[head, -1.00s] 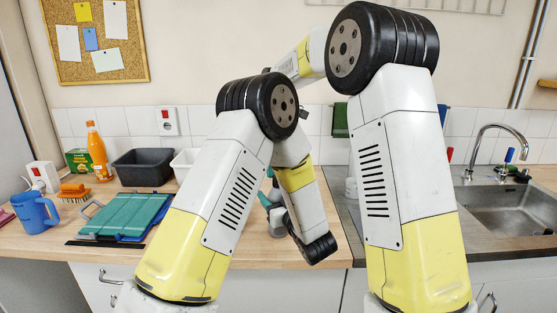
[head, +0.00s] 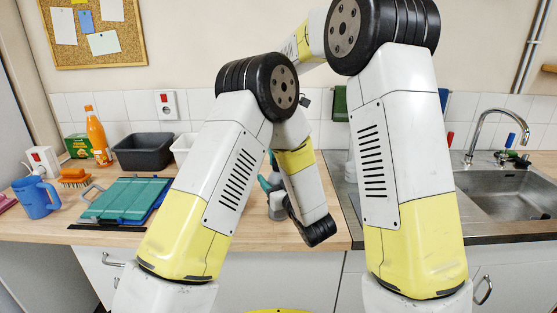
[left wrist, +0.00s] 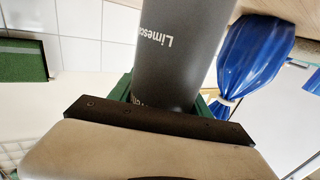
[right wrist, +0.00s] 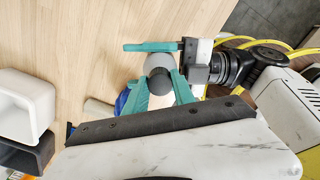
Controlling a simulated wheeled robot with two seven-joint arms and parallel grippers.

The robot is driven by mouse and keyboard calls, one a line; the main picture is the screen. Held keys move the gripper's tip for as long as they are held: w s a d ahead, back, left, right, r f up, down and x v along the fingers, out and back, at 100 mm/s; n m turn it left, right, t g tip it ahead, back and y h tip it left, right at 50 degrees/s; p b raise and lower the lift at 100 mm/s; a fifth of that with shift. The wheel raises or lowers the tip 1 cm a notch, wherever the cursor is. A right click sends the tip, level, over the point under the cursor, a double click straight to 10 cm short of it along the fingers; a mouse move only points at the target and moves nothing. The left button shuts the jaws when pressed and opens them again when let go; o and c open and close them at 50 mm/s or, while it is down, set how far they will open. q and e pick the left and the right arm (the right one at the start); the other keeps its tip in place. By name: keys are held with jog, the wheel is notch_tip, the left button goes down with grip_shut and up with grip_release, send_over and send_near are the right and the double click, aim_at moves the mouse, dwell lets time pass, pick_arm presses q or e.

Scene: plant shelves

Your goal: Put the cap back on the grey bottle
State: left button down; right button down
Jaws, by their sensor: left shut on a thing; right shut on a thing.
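The grey bottle (left wrist: 165,50) fills the middle of the left wrist view, dark grey with pale lettering. My left gripper (left wrist: 165,92) is shut on it, its green fingers on either side. In the right wrist view, my right gripper (right wrist: 160,82) has its teal fingers closed around a small grey rounded piece, which appears to be the cap (right wrist: 160,84). A lighter grey round part shows just beyond it, beside a teal finger of my left gripper. I cannot tell whether cap and bottle touch.
The sink (head: 502,194) is at the right. A white tub (right wrist: 25,105) shows in the right wrist view.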

jog(key=m, duration=0.8)
jog(key=shift+m, duration=0.4)
jog(key=m, duration=0.8)
jog(key=shift+m, duration=0.4)
jog(key=m, duration=0.4)
jog(key=shift+m, duration=0.3)
jog(key=m, duration=0.4)
jog(key=shift+f+m, duration=0.1)
jog(key=shift+m, duration=0.3)
jog(key=m, duration=0.9)
jog(key=c, duration=1)
grip_release()
